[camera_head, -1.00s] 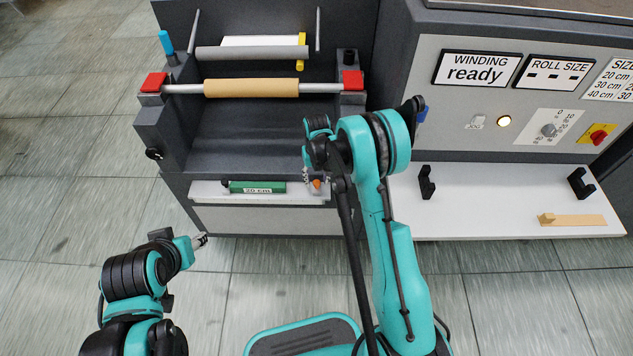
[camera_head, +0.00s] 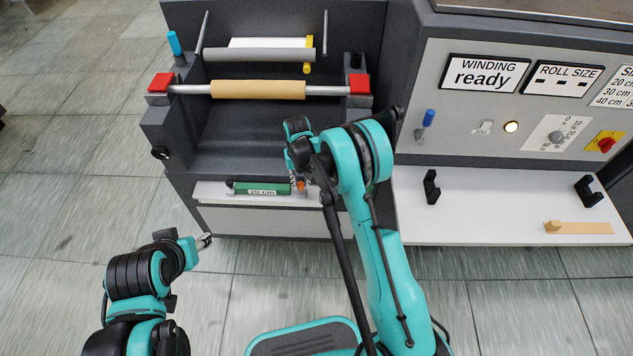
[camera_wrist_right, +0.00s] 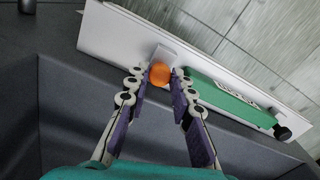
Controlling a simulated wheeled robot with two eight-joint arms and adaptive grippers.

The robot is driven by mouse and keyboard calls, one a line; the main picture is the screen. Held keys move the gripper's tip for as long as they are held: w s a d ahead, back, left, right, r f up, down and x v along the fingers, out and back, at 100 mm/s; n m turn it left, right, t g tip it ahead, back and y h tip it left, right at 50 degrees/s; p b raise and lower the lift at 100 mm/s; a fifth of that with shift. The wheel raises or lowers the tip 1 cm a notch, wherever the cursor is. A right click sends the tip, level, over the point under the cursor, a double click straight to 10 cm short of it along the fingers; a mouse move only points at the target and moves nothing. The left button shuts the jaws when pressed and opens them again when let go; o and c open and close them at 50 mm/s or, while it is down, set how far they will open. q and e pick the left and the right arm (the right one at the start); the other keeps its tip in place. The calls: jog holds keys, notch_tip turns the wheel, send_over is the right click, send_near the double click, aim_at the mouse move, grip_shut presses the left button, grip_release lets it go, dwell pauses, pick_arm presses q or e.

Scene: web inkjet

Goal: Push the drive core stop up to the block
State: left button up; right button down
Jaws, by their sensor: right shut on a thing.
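The drive core stop, with its orange knob (camera_head: 301,187), is on the white shelf just right of the green block (camera_head: 262,188) labelled 20 cm. In the right wrist view the orange knob (camera_wrist_right: 159,75) sits between the fingertips of my right gripper (camera_wrist_right: 158,80), which is shut on it. The green block (camera_wrist_right: 225,97) is close beside the stop there; I cannot tell whether they touch. In the head view my right gripper (camera_head: 300,178) partly hides the stop. My left gripper (camera_head: 205,240) hangs over the floor, away from the machine; its jaws are too small to read.
The white shelf (camera_head: 225,192) fronts the dark machine. Above it a tan core (camera_head: 258,90) lies on a metal shaft between red-capped holders. At right, a white table (camera_head: 480,215) carries black brackets and a tan strip (camera_head: 580,227).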

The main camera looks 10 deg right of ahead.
aim_at(295, 193)
jog(key=shift+w+a, duration=0.2)
jog(key=shift+a, duration=0.35)
jog(key=shift+w+a, duration=0.15)
jog(key=shift+a, duration=0.4)
jog(key=c, duration=1.3)
grip_release()
notch_tip(295, 193, up, 12)
